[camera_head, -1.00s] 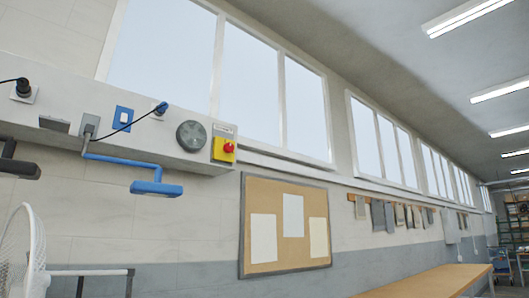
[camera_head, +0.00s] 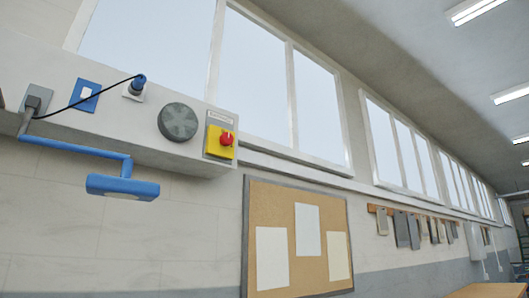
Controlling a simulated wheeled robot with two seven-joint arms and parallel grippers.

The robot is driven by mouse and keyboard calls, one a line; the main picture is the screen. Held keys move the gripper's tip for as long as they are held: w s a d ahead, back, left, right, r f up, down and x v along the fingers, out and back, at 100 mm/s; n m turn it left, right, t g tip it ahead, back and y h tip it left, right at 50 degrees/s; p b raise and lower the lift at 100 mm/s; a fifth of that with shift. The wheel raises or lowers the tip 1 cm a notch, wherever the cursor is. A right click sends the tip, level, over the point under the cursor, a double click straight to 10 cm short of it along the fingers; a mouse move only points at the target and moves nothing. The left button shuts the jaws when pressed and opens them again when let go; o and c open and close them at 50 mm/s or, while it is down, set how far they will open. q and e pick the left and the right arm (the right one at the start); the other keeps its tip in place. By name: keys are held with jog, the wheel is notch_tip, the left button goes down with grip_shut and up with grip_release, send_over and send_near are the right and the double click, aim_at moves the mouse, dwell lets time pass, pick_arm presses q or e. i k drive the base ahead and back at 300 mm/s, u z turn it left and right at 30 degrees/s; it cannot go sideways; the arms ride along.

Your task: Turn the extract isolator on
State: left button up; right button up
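A yellow isolator box with a red rotary knob (camera_head: 227,138) is mounted at the right end of the white wall trunking. A small label plate (camera_head: 219,117) sits above it, its text too small to read. I cannot tell the knob's on or off position. Neither of my grippers shows in the head view.
Along the trunking (camera_head: 60,60) are a round grey disc-shaped fitting (camera_head: 178,122), a blue plug (camera_head: 137,84) with a black cable, a blue-framed switch (camera_head: 86,95) and a grey fitting (camera_head: 38,98). A blue bracketed lamp (camera_head: 122,187) juts out below. A corkboard (camera_head: 262,207) hangs to the right.

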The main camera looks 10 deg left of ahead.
aim_at(226, 139)
jog(key=u, duration=0.25)
jog(key=i, duration=1)
jog(key=u, duration=1.15)
jog(key=i, duration=0.45)
jog(key=u, duration=0.4)
